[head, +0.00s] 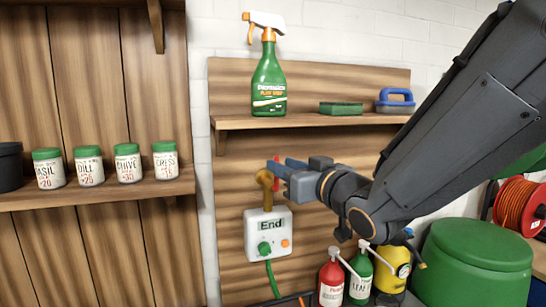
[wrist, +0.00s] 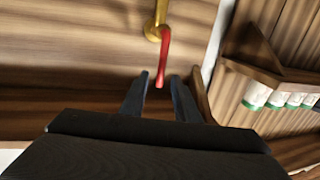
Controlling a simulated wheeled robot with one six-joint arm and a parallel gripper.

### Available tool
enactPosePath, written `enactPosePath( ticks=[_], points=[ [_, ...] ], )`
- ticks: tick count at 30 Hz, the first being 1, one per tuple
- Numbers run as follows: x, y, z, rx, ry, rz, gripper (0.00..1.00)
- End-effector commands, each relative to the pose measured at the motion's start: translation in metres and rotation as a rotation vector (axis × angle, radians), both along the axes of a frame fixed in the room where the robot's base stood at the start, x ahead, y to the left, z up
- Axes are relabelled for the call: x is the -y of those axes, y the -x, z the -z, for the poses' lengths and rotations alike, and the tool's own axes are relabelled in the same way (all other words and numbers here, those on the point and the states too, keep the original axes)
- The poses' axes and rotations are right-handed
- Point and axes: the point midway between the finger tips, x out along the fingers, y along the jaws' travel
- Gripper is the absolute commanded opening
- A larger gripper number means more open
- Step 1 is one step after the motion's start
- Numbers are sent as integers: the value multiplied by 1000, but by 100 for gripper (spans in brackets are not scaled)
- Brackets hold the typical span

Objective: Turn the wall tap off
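The wall tap (head: 265,181) is brass with a red lever (head: 276,169), mounted on the wooden back panel above a white box. In the wrist view the brass tap body (wrist: 152,30) is at the top, and its red lever (wrist: 164,55) reaches down toward my gripper. My gripper (head: 284,170) is at the tap in the head view. In the wrist view my gripper (wrist: 160,82) is open, with one finger on each side of the lever's free end. A gap shows between the lever and both fingers. The lever's far side is hidden.
The white box (head: 267,232) labelled "End" has a green knob and hose below. Bottles (head: 331,280) and a green bin (head: 475,262) stand below right. Jars (head: 88,166) line the left shelf.

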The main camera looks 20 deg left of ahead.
Motion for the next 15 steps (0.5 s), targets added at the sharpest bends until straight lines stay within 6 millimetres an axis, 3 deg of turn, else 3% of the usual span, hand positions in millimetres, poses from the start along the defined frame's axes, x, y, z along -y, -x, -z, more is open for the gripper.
enactPosePath(
  ticks=[15],
  points=[
    [-48, -37, -1, 0, 0, -2, 29]
  ],
)
